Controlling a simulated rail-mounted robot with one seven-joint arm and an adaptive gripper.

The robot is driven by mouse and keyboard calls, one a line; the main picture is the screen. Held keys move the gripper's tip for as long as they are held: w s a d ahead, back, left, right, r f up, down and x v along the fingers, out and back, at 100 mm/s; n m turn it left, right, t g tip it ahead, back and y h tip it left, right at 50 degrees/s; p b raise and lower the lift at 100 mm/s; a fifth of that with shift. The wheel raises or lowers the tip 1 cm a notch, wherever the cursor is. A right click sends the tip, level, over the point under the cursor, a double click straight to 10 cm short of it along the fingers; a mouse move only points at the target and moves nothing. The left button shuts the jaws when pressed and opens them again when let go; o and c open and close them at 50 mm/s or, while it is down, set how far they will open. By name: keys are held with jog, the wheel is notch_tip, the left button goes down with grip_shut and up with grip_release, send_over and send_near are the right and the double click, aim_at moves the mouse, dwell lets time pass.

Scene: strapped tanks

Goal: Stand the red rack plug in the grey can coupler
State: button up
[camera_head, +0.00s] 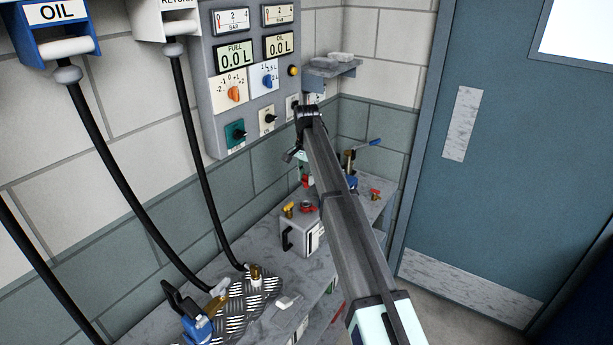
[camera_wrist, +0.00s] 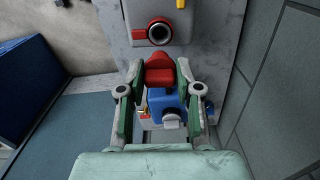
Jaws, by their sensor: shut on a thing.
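My gripper (camera_wrist: 159,82) is shut on the red rack plug (camera_wrist: 159,64) in the wrist view, with a green-padded finger on each side of it. The grey can (camera_head: 299,236) stands on the bench in the head view, with a red ring-shaped coupler (camera_head: 307,207) on top. In the wrist view the coupler's round dark opening (camera_wrist: 159,33) faces me, beyond the plug and apart from it. In the head view my arm covers most of the gripper, so the grip is hard to see there.
A blue fitting (camera_wrist: 166,103) shows between my fingers. A yellow cap (camera_head: 288,210) sits beside the coupler. A brass valve with a blue lever (camera_head: 362,148) stands at the back of the bench. Hoses (camera_head: 200,150) hang at left; a control panel (camera_head: 250,75) is on the wall.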

aim_at(306, 187)
jog(key=shift+f+b, duration=0.85)
jog(key=shift+f, duration=2.05)
jog(key=shift+f, duration=1.65)
jog(key=o, duration=1)
jog(key=shift+c, duration=0.2)
notch_tip(306, 187, up, 12)
jog(key=shift+r, duration=0.1)
